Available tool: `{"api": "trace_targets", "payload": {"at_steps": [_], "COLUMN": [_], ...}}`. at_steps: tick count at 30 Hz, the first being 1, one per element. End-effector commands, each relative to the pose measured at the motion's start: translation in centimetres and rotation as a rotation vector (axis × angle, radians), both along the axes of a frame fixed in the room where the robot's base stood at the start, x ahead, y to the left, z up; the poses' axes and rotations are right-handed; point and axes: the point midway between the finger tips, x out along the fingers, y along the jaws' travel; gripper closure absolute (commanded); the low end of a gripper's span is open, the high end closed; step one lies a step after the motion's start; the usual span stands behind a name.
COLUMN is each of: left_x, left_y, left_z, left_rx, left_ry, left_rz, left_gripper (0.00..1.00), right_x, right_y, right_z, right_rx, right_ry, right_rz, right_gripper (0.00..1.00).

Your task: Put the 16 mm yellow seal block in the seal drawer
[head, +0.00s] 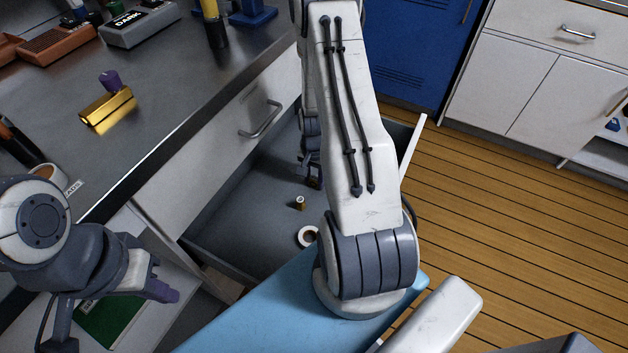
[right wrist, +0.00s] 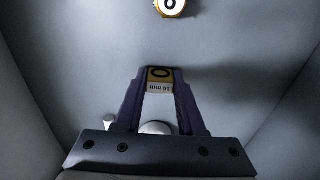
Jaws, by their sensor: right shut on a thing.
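The yellow seal block (right wrist: 159,74), marked 16 mm on its white face, is between the purple fingertips of my right gripper (right wrist: 160,84), which is shut on it. In the head view my right gripper (head: 312,175) is mostly behind my own arm, and the block is not discernible there. The open grey drawer (head: 240,235) lies below the bench; its walls also flank the gripper in the right wrist view (right wrist: 30,110). I cannot tell whether the block touches the drawer floor. My left gripper (head: 160,277) appears open and empty, left of the drawer.
In the drawer lie a small brown cylinder with a pale top (head: 300,203) and a white ring (head: 308,236). A yellow-rimmed round piece (right wrist: 170,6) shows ahead of the gripper. On the bench are a gold block (head: 107,110) and a tape roll (head: 48,175). A closed drawer's handle (head: 262,120) protrudes nearby.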

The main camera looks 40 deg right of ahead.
Motion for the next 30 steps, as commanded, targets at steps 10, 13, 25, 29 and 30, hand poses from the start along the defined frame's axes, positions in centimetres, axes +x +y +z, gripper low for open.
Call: {"api": "trace_targets", "payload": {"at_steps": [10, 13, 25, 29, 30], "left_x": [0.0, 0.0, 0.0, 0.0, 0.0], "left_y": [0.0, 0.0, 0.0, 0.0, 0.0], "left_z": [-0.2, -0.1, 0.2, 0.7, 0.9], "left_rx": [0.000, 0.000, 0.000, 0.000, 0.000], "left_ry": [0.000, 0.000, 0.000, 0.000, 0.000], "left_rz": [0.000, 0.000, 0.000, 0.000, 0.000], "left_gripper": [1.00, 1.00, 1.00, 1.00, 1.00], "right_x": [0.0, 0.0, 0.0, 0.1, 0.1], "right_y": [0.0, -0.1, -0.1, -0.1, -0.1], "right_z": [-0.4, -0.3, 0.3, 2.3, 3.1], "right_rx": [-0.001, -0.001, -0.001, -0.003, -0.003], "right_ry": [-0.001, -0.001, -0.003, -0.006, -0.004], "right_rz": [0.000, 0.000, 0.000, 0.000, 0.000], "right_gripper": [1.00, 0.31, 0.31, 0.31, 0.31]}}
